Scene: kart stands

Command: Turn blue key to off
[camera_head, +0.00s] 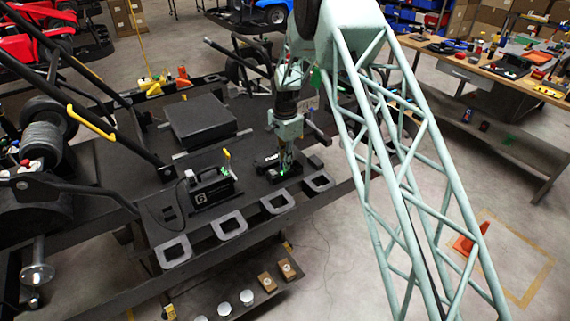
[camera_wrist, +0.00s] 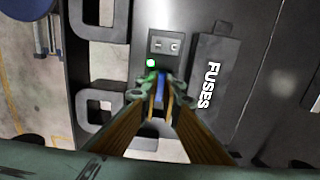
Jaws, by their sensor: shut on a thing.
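The blue key (camera_wrist: 159,88) shows as a thin blue strip between my fingertips in the wrist view. My gripper (camera_wrist: 161,93) is shut on it, over the dark switch box (camera_wrist: 165,43). A green light (camera_wrist: 151,63) glows on the box, just to the upper left of my fingertips. The key's base and its turn angle are hidden by the fingers. In the head view my gripper (camera_head: 283,168) points down at the small switch box (camera_head: 277,201) near the front edge of the black stand, where the green light also shows.
A black box marked FUSES (camera_wrist: 206,90) lies close to the right of my fingers. A black battery-like box (camera_head: 211,187) with a yellow lever stands to the left. Grey square loops (camera_head: 318,181) line the stand's front edge.

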